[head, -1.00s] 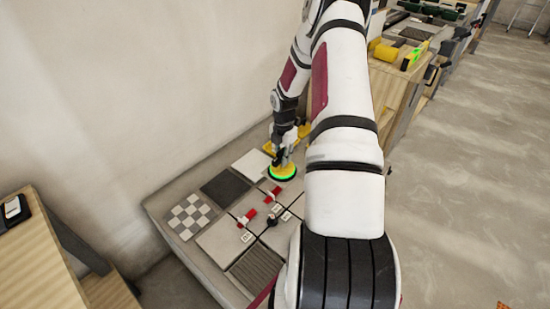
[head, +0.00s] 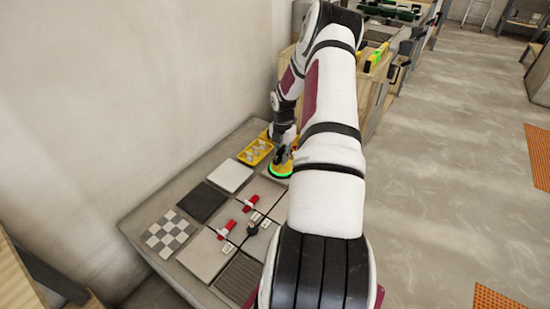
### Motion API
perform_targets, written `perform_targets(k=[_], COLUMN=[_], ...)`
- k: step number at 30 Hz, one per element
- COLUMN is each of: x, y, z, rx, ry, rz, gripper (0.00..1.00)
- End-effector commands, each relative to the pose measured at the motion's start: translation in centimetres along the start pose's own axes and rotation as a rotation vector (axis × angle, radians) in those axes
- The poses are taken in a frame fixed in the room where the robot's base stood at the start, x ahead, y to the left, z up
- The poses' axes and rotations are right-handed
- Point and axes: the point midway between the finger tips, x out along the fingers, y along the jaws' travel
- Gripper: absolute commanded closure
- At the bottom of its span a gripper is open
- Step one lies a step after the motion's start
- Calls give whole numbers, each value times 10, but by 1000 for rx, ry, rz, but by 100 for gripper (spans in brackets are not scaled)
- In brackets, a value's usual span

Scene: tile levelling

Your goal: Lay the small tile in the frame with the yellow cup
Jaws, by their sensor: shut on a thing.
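My gripper (head: 284,153) is shut on the yellow cup (head: 281,166), which has a bright green ring round its base. The cup is low over the far right part of the grey slab (head: 140,214), right of the white tile (head: 231,176). I cannot tell whether a tile is under the cup or whether it touches the surface. A dark tile (head: 202,202), a checkered tile (head: 165,230) and a ribbed dark grey tile (head: 238,277) lie on the slab. I cannot make out the small tile or the frame; my arm covers part of the slab's right side.
A yellow tray (head: 256,150) with small pale pieces stands behind the white tile. Red clips (head: 227,228) and a small black piece (head: 253,228) stand at the joints of the pale tiles. A wall runs along the left; open floor (head: 440,180) lies right.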

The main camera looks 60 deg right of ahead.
Motion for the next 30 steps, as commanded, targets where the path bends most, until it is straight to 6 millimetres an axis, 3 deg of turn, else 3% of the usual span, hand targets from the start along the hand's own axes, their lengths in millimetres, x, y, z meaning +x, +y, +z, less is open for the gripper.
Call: perform_targets(k=[11,30], x=[-1,0], y=[-10,-42], z=[19,79], rx=[2,3], ry=[-1,-2], rz=[2,3], gripper=[100,100])
